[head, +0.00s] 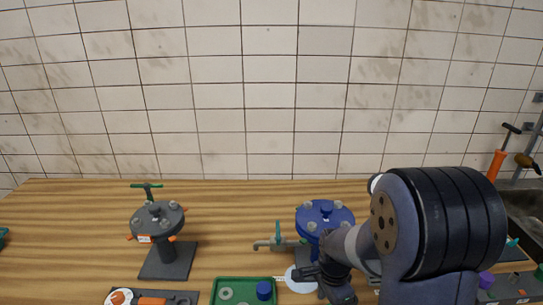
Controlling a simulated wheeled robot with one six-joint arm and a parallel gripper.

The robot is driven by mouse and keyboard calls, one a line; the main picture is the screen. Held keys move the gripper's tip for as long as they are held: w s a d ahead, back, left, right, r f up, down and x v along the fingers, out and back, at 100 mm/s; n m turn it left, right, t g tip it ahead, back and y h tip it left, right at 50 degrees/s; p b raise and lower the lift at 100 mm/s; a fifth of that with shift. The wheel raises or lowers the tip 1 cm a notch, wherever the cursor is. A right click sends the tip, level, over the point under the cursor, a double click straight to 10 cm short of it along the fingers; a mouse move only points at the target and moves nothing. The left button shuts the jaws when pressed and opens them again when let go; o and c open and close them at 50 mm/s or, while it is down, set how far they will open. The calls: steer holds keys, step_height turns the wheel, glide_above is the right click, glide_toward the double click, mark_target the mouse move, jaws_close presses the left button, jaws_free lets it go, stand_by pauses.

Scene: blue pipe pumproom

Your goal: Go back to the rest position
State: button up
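My arm rises at the right front and bends over the bench. My gripper (322,279) is low in front of the blue flanged unit (319,213), close to a white round piece (299,284). The arm's wrist overlaps the blue unit's lower right side. The fingertips are dark and small, so I cannot tell if they are open or shut, or touching anything. A tap with a green handle (278,240) sticks out to the left of the blue unit.
A grey flanged unit with a green T-handle (157,218) stands at left on the wooden bench (70,225). A green tray (220,283) and a dark tray with an orange tool (152,299) lie in front. An orange-handled tool (496,165) and a sink are at right.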

steer(key=shift+s+f, duration=0.1)
steer(key=shift+f, duration=0.85)
steer(key=shift+r, duration=1.85)
